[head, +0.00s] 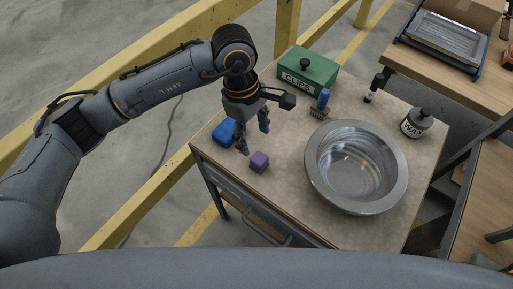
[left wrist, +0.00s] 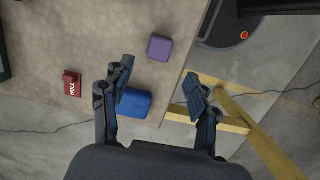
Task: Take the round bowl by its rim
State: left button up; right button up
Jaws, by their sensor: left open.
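The round bowl (head: 348,178) is a wide shiny metal bowl with a flat rim. It stands upright on the right half of the table in the head view, and its inside looks empty. It is not seen in the left wrist view. My left gripper (head: 253,136) hangs over the table's left part, to the left of the bowl and apart from it. In the left wrist view its two fingers (left wrist: 161,96) are spread with nothing held between them. My right gripper is not in view.
A purple cube (head: 259,161) and a blue block (head: 224,132) lie near my left gripper. A red block (left wrist: 72,84) shows in the left wrist view.

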aim_at(354, 166)
jog(key=z, duration=0.95)
